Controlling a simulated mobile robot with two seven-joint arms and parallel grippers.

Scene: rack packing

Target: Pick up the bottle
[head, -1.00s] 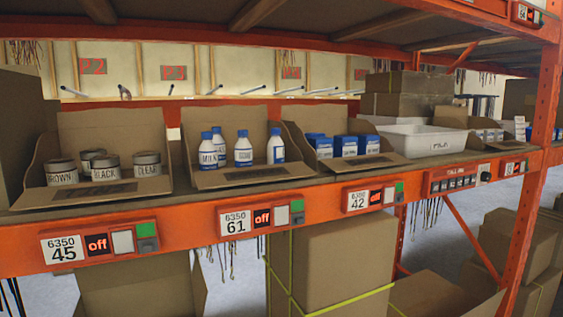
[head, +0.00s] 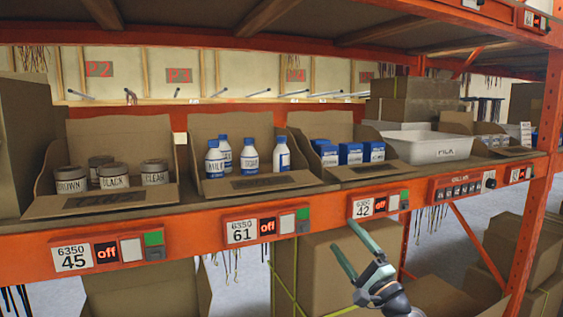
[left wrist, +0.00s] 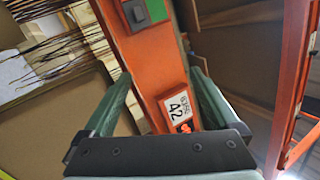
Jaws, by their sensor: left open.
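Several white bottles with blue caps and blue labels, such as the front left bottle (head: 214,160) and the right bottle (head: 282,154), stand upright in an open cardboard bin (head: 205,187) on the shelf above label 61. My left gripper (head: 351,248) is in front of the shelf beam, below and to the right of the bottles, near label 42. It is open and empty. In the left wrist view its two green fingers (left wrist: 160,98) are spread in front of the orange beam with label 42. No bottle shows in that view. My right gripper is not in view.
A bin with round tins (head: 114,176) is left of the bottles, and a bin with blue-and-white boxes (head: 350,153) is right. A white tray (head: 440,150) stands farther right. The orange beam (head: 200,240) runs along the shelf front, with another shelf overhead.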

